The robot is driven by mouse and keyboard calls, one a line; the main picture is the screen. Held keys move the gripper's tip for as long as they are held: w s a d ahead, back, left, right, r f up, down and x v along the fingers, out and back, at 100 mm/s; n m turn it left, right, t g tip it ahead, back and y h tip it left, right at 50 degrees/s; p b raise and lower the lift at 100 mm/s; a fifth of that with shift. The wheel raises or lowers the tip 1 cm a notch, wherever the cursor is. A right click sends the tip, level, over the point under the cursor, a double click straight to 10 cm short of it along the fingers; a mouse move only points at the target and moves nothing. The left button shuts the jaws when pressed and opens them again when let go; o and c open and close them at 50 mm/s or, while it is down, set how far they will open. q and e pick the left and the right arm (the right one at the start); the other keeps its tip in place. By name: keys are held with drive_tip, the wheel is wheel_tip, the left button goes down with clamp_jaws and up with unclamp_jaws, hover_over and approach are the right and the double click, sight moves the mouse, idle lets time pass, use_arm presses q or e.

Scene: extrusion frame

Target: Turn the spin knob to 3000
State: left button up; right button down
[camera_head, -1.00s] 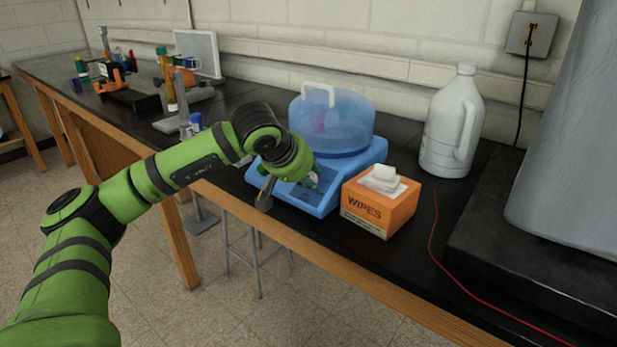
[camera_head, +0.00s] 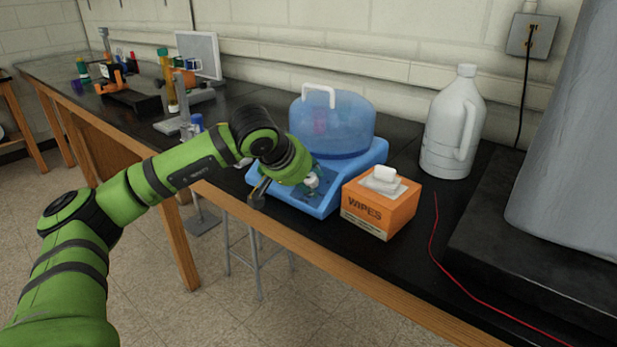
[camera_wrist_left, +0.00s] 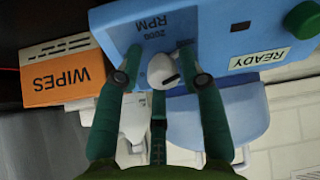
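The blue centrifuge (camera_head: 347,163) with a domed translucent lid stands on the black bench. In the left wrist view its front panel (camera_wrist_left: 215,35) shows upside down, with the letters RPM, a 2000 mark and a READY label. A pale spin knob (camera_wrist_left: 163,71) sits on this panel; which mark it points to is unclear. In the head view my left wrist covers part of the panel. My right gripper is not in view.
An orange wipes box (camera_head: 380,203) stands close to the right of the centrifuge. A white jug (camera_head: 453,124) is behind it. A red cable (camera_head: 447,268) runs along the bench at the right. Lab stands and tubes are at the far left.

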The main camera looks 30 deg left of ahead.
use_arm(q)
drive_tip(key=shift+a+r, duration=0.1)
drive_tip(key=shift+r, duration=0.05)
drive_tip(key=shift+s+r, duration=0.1)
drive_tip(key=shift+r, duration=0.1)
drive_tip(key=v, duration=1.1)
drive_tip(key=shift+s, duration=0.3)
drive_tip(key=shift+w+d+f+n+g+y+p, duration=0.1)
drive_tip(key=shift+w+f+n+g+y+p, duration=0.95)
drive_tip(key=shift+n, duration=2.9)
drive_tip(key=shift+w+d+f+n+g+y+p, duration=0.1)
drive_tip(key=shift+w+f+n+g+p, duration=0.5)
drive_tip(key=shift+w+f+n, duration=2.3)
drive_tip(key=shift+w+d+f+n+g+y+p, duration=0.1)
drive_tip(key=shift+w+n+g+y+p, duration=0.7)
drive_tip(key=shift+n, duration=4.25)
